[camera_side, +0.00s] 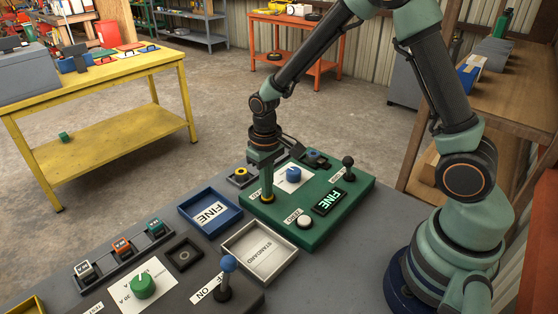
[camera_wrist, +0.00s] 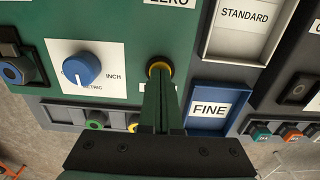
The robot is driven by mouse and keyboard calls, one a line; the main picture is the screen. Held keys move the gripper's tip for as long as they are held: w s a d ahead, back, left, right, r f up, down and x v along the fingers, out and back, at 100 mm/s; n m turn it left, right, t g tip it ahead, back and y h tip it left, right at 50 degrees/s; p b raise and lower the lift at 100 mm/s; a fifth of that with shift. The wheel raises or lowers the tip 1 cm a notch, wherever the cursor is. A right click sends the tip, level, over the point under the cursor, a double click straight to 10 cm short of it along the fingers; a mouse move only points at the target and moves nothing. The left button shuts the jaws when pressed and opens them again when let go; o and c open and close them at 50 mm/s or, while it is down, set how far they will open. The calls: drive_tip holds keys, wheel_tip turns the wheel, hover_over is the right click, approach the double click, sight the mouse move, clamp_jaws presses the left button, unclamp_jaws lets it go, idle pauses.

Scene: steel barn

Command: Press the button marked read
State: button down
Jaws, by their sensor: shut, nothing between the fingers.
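The green panel (camera_side: 290,232) carries a yellow-ringed button (camera_side: 268,198) at its left corner. A white label (camera_side: 254,208) beside that button is mostly hidden by my gripper, so its word cannot be read in full. My gripper (camera_side: 267,193) points down with its fingers shut and empty, its tips right at this button. In the wrist view the fingertips (camera_wrist: 160,80) overlap the near part of the yellow-ringed button (camera_wrist: 159,67), whose dark middle shows past them. I cannot tell whether the button is pushed in.
The panel also holds a blue knob (camera_side: 293,174), a white button (camera_side: 304,222) labelled ZERO, a lit FINE display (camera_side: 328,201) and a black-balled lever (camera_side: 348,163). A blue FINE tray (camera_side: 233,229) and a white STANDARD tray (camera_side: 290,250) lie close by.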

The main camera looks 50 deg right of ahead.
drive_tip(key=shift+r, duration=0.1)
wheel_tip(320, 180, up, 7)
drive_tip(key=shift+r, duration=0.15)
idle(0.9)
idle(0.5)
drive_tip(key=s+d+r+t, duration=0.3)
drive_tip(key=s+r+t, duration=0.2)
drive_tip(key=s+r, duration=0.6)
wheel_tip(320, 180, up, 2)
drive_tip(key=shift+d+t, duration=0.25)
drive_tip(key=shift+t, duration=0.05)
